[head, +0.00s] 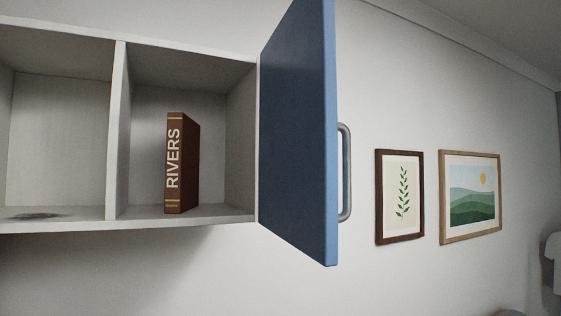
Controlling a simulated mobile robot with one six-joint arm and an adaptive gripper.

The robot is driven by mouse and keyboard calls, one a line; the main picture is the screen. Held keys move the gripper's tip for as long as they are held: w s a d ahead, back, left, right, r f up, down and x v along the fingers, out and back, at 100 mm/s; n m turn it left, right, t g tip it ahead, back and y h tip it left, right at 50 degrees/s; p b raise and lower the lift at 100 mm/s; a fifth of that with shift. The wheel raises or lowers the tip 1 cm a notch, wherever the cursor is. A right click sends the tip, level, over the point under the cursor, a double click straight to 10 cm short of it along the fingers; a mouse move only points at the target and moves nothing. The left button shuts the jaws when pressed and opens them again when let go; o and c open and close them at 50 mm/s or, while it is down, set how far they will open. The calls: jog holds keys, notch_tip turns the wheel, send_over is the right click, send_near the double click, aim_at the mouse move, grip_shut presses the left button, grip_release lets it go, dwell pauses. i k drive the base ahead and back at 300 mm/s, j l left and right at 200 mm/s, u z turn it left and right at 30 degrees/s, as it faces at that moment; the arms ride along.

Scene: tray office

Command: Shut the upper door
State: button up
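The blue upper door (297,130) stands wide open in the head view. It is hinged at the right side of a white wall cabinet (180,224) and swings out toward me. A grey bar handle (347,172) is on the door's right-hand face, close to its free edge. The open cabinet shows two compartments. My gripper is not in view, so its place relative to the door cannot be told.
A brown book marked RIVERS (181,165) stands upright in the right compartment. A dark flat patch (35,216) lies on the left compartment's floor. Two framed pictures, a leaf print (400,197) and a landscape (470,197), hang right of the door. Nothing visible blocks the cabinet's front.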

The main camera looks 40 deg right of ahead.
aim_at(299, 126)
jog(key=k+l, duration=0.85)
jog(key=l, duration=0.2)
jog(key=i+z, duration=0.1)
jog(key=z, duration=0.35)
